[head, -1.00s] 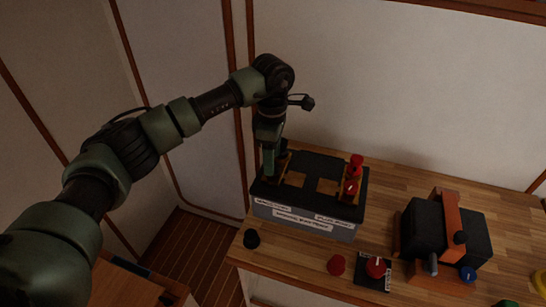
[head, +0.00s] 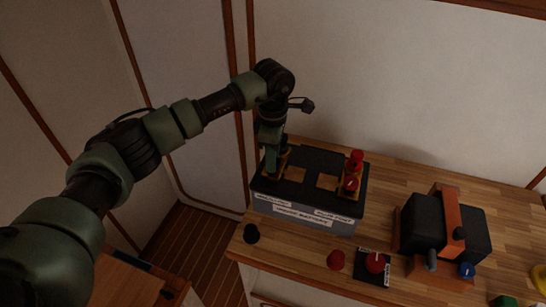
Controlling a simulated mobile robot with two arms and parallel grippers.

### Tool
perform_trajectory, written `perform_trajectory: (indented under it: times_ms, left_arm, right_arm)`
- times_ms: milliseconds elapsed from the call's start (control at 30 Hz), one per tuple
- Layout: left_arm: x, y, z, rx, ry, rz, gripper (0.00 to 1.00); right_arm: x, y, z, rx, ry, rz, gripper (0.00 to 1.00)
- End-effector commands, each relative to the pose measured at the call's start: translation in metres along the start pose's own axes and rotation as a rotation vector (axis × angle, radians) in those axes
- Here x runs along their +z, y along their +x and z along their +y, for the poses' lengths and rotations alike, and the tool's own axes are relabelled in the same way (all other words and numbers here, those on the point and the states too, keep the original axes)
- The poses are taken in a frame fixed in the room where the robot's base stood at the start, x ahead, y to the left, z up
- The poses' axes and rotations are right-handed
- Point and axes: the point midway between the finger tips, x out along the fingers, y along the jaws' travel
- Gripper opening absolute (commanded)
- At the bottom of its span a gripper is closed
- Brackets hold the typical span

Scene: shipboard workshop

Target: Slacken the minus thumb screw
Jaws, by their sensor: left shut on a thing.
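The battery (head: 317,165), a grey box with a black top and white labels on its front, stands on the wooden bench. Its red plus thumb screw (head: 357,157) shows at the right of the top. My left gripper (head: 272,174) points down at the left post of the battery. It is shut on the minus thumb screw, which its fingers and the arm mostly hide. A brass-coloured clamp (head: 284,158) shows beside the fingers. My right gripper is not in view.
A black cap (head: 251,233) and a red cap (head: 336,260) lie in front of the battery. A red rotary switch (head: 375,262) sits right of them. A black device with an orange strap (head: 447,230) stands at the right. The wall is close behind.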

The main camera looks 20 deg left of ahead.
Motion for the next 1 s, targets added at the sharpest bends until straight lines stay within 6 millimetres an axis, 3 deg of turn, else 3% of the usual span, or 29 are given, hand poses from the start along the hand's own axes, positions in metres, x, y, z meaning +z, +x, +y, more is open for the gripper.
perform_trajectory:
  times_ms: [367,1000]
  left_arm:
    - [0.000,0.002,0.001,0.003,-0.233,0.000,0.00]
    - [0.000,0.001,0.000,0.002,-0.841,-0.002,0.00]
  right_arm:
    - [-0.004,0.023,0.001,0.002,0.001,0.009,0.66]
    - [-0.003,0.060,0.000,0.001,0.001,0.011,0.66]
